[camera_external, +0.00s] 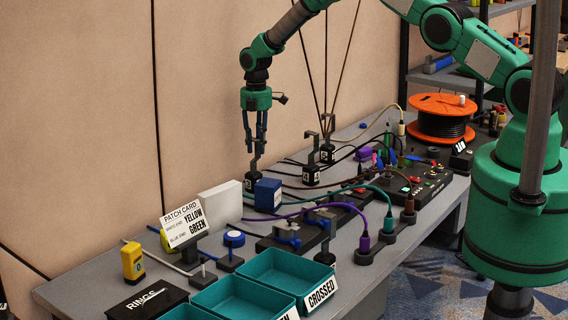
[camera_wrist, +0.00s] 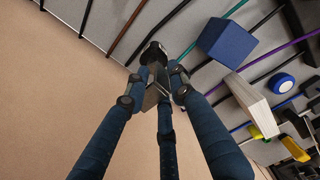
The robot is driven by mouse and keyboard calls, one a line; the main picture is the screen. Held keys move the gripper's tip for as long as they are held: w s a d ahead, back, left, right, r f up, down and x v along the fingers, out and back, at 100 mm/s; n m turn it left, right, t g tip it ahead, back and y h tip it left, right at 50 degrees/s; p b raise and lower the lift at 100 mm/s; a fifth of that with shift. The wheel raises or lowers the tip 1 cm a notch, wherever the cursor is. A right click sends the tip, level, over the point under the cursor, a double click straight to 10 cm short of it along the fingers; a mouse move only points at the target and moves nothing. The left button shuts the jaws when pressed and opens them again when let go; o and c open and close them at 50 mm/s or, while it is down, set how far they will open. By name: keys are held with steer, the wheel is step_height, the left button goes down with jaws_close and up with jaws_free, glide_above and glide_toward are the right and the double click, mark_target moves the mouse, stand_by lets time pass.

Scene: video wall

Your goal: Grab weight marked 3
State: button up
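Three black weights with grey upright hooks stand on the grey table: a left one (camera_external: 252,182), a middle one (camera_external: 311,174) and a rear one (camera_external: 327,154). Each has a small white label whose number I cannot read. My gripper (camera_external: 256,150) points down over the left weight, its fingers apart around the top of the hook. In the wrist view, my gripper (camera_wrist: 157,78) has its fingers spread about the grey hook (camera_wrist: 152,97), and the dark weight (camera_wrist: 153,52) shows beyond the tips. I cannot tell whether any finger touches the hook. The weight appears to rest on the table.
A blue box (camera_external: 268,195) stands close beside the left weight, with a white block (camera_external: 220,205) nearby. Cables cross the table to its right. An orange cable reel (camera_external: 440,106) stands at the back. Teal bins (camera_external: 285,272) are at the front. The wall is close behind.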

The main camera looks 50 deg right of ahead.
jaws_close()
steer(key=shift+w+r, duration=0.1)
steer(key=shift+r, duration=0.05)
steer(key=shift+r, duration=0.2)
